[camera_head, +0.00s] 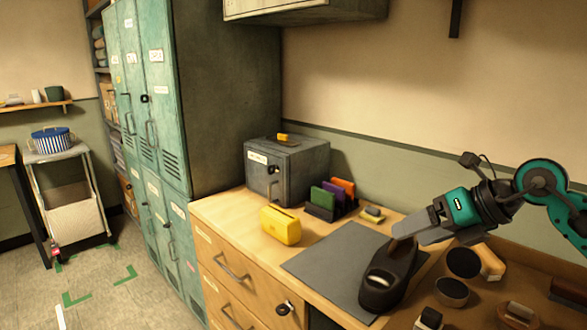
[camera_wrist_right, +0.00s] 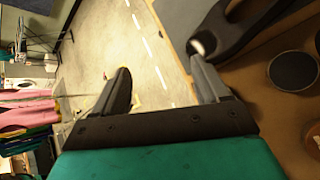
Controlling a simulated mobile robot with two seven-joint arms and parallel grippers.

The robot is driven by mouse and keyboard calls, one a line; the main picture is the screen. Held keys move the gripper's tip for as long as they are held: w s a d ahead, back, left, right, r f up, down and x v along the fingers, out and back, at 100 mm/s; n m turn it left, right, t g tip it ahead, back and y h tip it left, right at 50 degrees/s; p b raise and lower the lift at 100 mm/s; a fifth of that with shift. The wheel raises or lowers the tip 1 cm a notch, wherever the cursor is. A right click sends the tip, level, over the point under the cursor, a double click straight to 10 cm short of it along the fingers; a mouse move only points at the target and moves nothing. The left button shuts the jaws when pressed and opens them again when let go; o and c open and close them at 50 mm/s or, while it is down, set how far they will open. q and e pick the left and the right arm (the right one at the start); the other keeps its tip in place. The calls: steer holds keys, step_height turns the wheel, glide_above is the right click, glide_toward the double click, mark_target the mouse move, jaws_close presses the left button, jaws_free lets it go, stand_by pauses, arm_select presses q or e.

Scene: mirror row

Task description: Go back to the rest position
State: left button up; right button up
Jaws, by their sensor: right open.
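My right gripper (camera_head: 408,232) reaches in from the right, low over the bench, with its fingers by a black stand-like object (camera_head: 380,290). In the right wrist view the two fingers of the gripper (camera_wrist_right: 163,82) are spread apart with nothing between them, and floor shows beyond. One finger lies close to the black object (camera_wrist_right: 250,28); whether they touch I cannot tell. My left gripper is not in view.
A grey mat (camera_head: 335,262) lies on the wooden bench, with a yellow box (camera_head: 281,226) and a grey metal box (camera_head: 300,165) behind. Round dark pieces (camera_head: 451,292) and brushes crowd the right. Green lockers (camera_head: 150,100) stand left; floor is open beyond.

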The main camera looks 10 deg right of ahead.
steer(key=s+a+r+m+t+y, duration=0.3)
steer(key=a+r+m+t+y, duration=0.3)
steer(key=a+m+t+y, duration=0.35)
steer(key=s+d+f+m+t+h, duration=0.15)
steer(key=d+f+m+h, duration=0.25)
steer(key=f+m+h, duration=0.45)
steer(key=s+d+f+m+h, duration=0.25)
steer(key=f+m+h, duration=0.25)
steer(key=m+h, duration=0.65)
steer(key=s+a+f+m+g+y, duration=0.2)
steer(key=s+f+m+g, duration=0.1)
steer(key=s+f+g, duration=0.55)
steer(key=s+a+f+m+g+y, duration=0.15)
steer(key=s+f+m+g, duration=0.3)
steer(key=s+f, duration=0.6)
steer(key=w+a+f+t+y+b, duration=0.1)
steer(key=w+f+t+b, duration=0.1)
steer(key=f, duration=0.3)
steer(key=w+a+f+n+t+b, duration=0.1)
steer(key=w+f+t, duration=0.2)
steer(key=f, duration=0.3)
steer(key=shift+w+a+n+t+y+b, duration=0.3)
steer(key=shift+t+y+b, duration=0.1)
steer(key=shift+t, duration=0.3)
